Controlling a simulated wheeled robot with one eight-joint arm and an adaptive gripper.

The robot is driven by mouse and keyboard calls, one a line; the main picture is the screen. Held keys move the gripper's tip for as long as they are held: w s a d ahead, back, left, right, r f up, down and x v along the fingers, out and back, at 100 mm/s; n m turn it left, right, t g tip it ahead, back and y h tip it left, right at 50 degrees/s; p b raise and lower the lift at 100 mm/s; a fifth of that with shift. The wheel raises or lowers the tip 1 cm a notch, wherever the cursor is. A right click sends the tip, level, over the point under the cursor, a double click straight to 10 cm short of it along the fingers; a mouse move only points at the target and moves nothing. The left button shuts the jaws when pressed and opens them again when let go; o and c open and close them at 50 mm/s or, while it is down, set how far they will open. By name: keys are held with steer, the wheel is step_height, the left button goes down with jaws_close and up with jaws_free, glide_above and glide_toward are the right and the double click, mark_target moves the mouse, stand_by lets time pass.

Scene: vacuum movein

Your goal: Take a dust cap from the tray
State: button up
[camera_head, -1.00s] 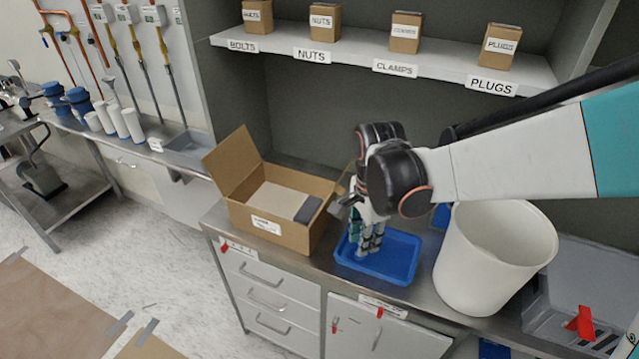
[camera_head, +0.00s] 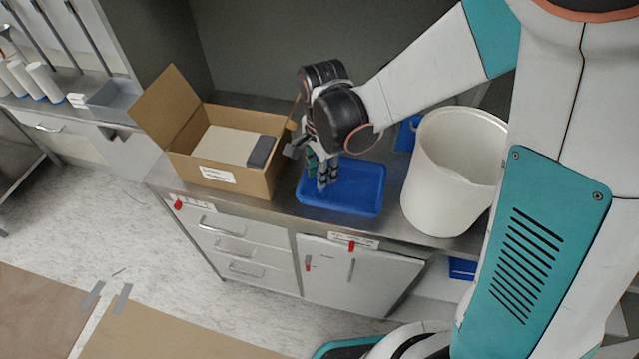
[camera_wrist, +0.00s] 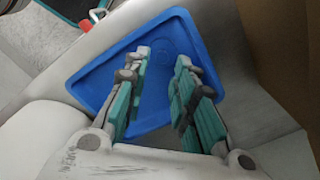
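The blue tray (camera_head: 355,202) lies on the metal bench between a cardboard box and a white bucket. It also shows in the wrist view (camera_wrist: 88,84), below my fingers. My gripper (camera_head: 324,184) points down over the left part of the tray. In the wrist view my gripper (camera_wrist: 163,58) has its two teal-and-grey fingers apart, with only blue tray floor showing between them. A faint round outline shows on the tray floor near the fingertips; I cannot tell whether it is a dust cap. No dust cap shows clearly. The fingers hide part of the tray.
The open cardboard box (camera_head: 228,181) stands close to the left of my gripper, with a pale block and a dark grey piece inside. The white bucket (camera_head: 447,185) stands close on the right. A grey bin (camera_head: 115,98) is far left. Drawers (camera_head: 230,247) are below the bench.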

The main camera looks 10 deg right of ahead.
step_height(320, 180, down, 6)
steer(key=shift+w+a+r+b, duration=0.1)
steer(key=shift+w+r+b, duration=0.1)
steer(key=shift+b, duration=1.05)
steer(key=shift+s, duration=0.1)
steer(key=shift+r, duration=0.1)
steer(key=c, duration=0.6)
